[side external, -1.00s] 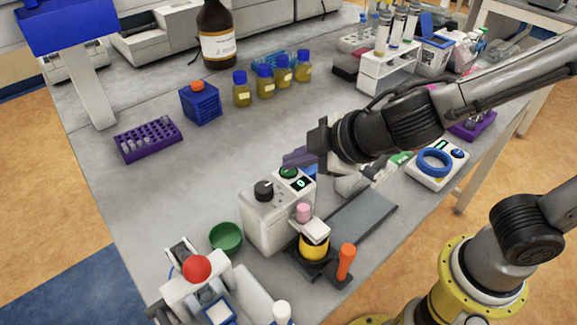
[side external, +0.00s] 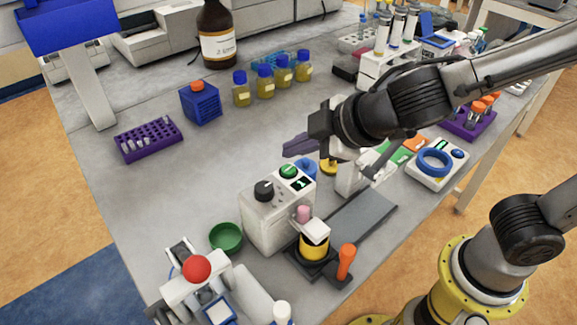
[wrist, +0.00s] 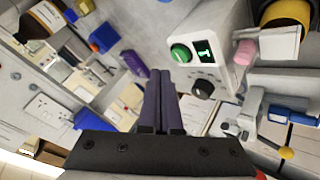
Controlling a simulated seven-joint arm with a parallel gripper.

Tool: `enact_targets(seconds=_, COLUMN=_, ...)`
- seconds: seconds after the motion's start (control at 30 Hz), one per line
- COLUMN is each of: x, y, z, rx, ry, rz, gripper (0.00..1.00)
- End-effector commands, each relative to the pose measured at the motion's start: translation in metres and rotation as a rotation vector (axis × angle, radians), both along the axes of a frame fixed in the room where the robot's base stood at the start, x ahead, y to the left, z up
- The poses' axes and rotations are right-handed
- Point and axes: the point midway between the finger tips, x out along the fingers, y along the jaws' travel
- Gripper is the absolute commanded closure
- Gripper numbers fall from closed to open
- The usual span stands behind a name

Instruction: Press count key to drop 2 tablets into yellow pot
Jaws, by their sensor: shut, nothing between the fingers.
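The white dispenser (side external: 272,226) stands on the bench with a green round key (side external: 289,171), a small display (side external: 301,183) and a black knob (side external: 264,190). The display's lit green figure looks like a 1. The yellow pot (side external: 314,248) stands in front of the dispenser under its white spout, and its inside is hidden. It also shows at the top right of the wrist view (wrist: 287,13). My gripper (side external: 288,149) is shut and empty, above and behind the key, apart from it. In the wrist view the shut fingers (wrist: 161,80) point up beside the green key (wrist: 180,53).
A pink cylinder (side external: 303,213) sits at the dispenser's front. An orange-topped post (side external: 346,262) stands right of the pot, a green bowl (side external: 226,237) left of the dispenser. A balance with a blue ring (side external: 435,162) is farther right.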

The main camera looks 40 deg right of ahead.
Motion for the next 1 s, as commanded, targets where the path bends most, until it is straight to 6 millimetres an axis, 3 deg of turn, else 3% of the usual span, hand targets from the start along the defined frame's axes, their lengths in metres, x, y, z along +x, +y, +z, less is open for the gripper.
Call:
enact_targets(seconds=0.4, x=0.000, y=0.000, z=0.035, rx=0.000, ry=0.000, rz=0.000, gripper=1.00)
enact_targets(seconds=1.0, x=0.000, y=0.000, z=0.038, rx=-0.001, ry=0.001, rz=0.001, gripper=1.00)
